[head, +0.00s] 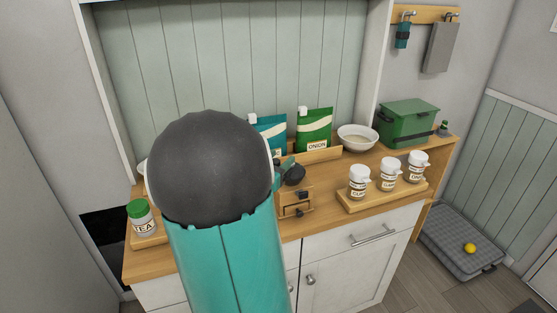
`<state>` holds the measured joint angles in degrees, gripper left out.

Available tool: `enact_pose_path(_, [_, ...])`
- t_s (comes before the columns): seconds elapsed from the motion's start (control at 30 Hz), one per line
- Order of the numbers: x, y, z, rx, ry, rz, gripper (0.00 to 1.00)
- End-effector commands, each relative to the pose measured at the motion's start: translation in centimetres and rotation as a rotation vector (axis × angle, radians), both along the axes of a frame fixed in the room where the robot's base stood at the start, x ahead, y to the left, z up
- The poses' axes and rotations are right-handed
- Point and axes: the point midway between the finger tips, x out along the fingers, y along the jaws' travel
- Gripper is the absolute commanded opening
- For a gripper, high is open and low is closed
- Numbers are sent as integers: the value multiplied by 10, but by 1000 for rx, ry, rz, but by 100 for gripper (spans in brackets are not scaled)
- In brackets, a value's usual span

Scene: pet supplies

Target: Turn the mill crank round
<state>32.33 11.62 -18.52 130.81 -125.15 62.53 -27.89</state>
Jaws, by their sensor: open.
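The mill (296,203) stands on the wooden counter, right of my arm in the head view. It has a wooden box body with a small front drawer and dark knob. A dark rounded part shows above the box. Its left side is hidden by my arm, and I cannot make out the crank. A small teal-grey piece shows beside the dark part; I cannot tell whether it belongs to my arm or the mill. My large teal arm link and dark grey joint fill the middle of the view. My gripper's fingers are hidden behind them.
White labelled jars (387,180) stand on a wooden tray right of the mill. Green and teal pouches (314,129) stand behind it, with a white bowl (357,138) and green box (408,123) farther right. A green-lidded jar (142,217) stands left of my arm.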

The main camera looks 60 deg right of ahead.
Motion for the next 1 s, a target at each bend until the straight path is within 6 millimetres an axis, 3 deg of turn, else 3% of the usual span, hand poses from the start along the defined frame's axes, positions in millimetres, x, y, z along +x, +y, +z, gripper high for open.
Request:
enact_pose_path(0.27, [0,-2,0,0,0,0,48])
enact_pose_path(0.5, [0,-2,0,0,0,0,1])
enact_pose_path(1.0, [4,-3,0,-1,-1,-70,0])
